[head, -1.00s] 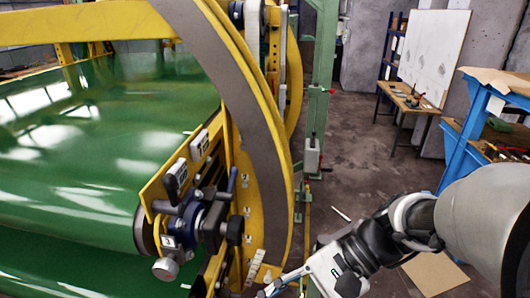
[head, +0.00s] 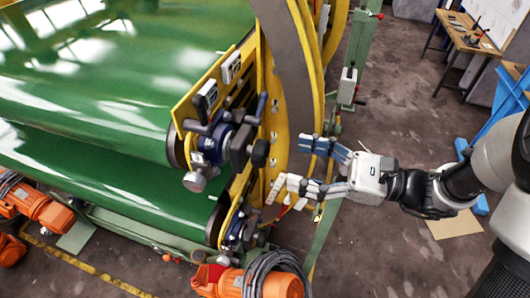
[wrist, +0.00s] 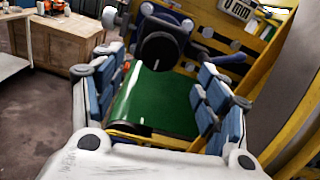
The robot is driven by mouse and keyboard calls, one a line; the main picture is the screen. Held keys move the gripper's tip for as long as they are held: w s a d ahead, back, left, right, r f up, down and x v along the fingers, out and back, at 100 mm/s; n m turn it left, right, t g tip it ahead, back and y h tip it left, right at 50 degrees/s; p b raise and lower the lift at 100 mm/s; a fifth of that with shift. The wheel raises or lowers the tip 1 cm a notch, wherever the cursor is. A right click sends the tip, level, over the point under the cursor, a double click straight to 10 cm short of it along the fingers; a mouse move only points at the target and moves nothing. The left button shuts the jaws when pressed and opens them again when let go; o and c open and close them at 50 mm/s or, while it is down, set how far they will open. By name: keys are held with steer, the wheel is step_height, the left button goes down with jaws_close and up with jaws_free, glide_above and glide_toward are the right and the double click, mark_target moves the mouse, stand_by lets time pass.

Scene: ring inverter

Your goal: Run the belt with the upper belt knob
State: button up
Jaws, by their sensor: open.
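The upper belt unit has a black knob (head: 260,153) on its right side, beside a blue body and black handles, next to the green belt (head: 100,75). In the wrist view a round black knob (wrist: 161,47), which looks like the same one, lies ahead between the fingers, near the top. My gripper (head: 289,166) is open and empty, with blue-padded fingers pointing left toward the yellow frame. It is to the right of the knob and slightly lower in the head view, apart from it. The gripper also shows in the wrist view (wrist: 158,80).
The curved yellow ring (head: 285,95) rises behind the gripper. A lower knob unit (head: 240,230) sits below the upper one. Orange motors (head: 265,283) and a coiled hose stand at the bottom. A green post (head: 355,70) and workbench (head: 470,35) are behind; open floor lies right.

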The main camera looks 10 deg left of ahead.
mark_target(266, 155)
steer(key=a, duration=0.8)
steer(key=shift+w+a, duration=0.2)
steer(key=shift+w, duration=0.1)
steer(key=c, duration=1.1)
